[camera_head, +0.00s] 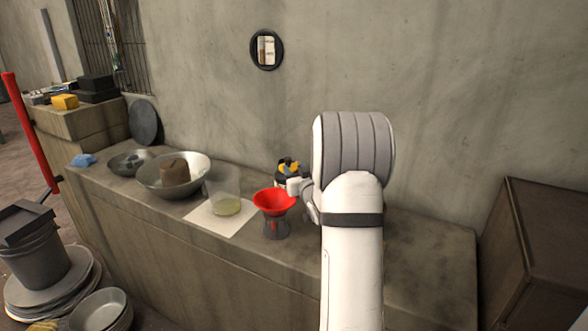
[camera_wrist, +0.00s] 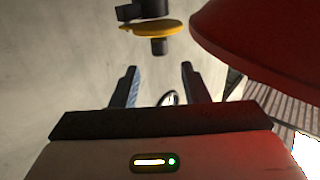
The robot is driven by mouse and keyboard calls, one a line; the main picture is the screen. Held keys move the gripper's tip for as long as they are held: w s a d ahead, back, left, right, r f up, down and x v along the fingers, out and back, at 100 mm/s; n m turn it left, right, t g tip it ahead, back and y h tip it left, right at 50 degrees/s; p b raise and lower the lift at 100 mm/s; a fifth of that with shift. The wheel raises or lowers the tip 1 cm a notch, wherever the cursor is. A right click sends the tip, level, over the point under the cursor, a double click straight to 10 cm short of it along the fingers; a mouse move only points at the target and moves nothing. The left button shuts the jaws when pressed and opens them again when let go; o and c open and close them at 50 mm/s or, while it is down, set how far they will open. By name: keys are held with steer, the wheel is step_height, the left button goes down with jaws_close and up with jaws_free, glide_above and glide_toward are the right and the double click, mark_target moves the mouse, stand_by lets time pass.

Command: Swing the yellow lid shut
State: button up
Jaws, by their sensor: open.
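The yellow lid (camera_wrist: 160,28) is a round disc seen nearly edge-on in the wrist view, joined to black parts above and below it. In the head view, the yellow lid (camera_head: 289,166) shows as a small patch at a black container (camera_head: 283,181) behind the red funnel. I cannot tell how far the lid stands open. My gripper (camera_wrist: 158,78) is open and empty, its two dark fingers spread apart. The lid lies beyond the fingertips, and I see no contact. In the head view my arm partly hides this area.
A red funnel (camera_head: 273,202) on a grey stand is close to my gripper; its red underside (camera_wrist: 265,40) fills the wrist view's upper right. A clear beaker (camera_head: 224,194) stands on white paper (camera_head: 208,225), left of the funnel. A metal bowl (camera_head: 203,166) is farther left. The wall rises behind the counter.

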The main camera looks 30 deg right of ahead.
steer(key=shift+c, duration=0.3)
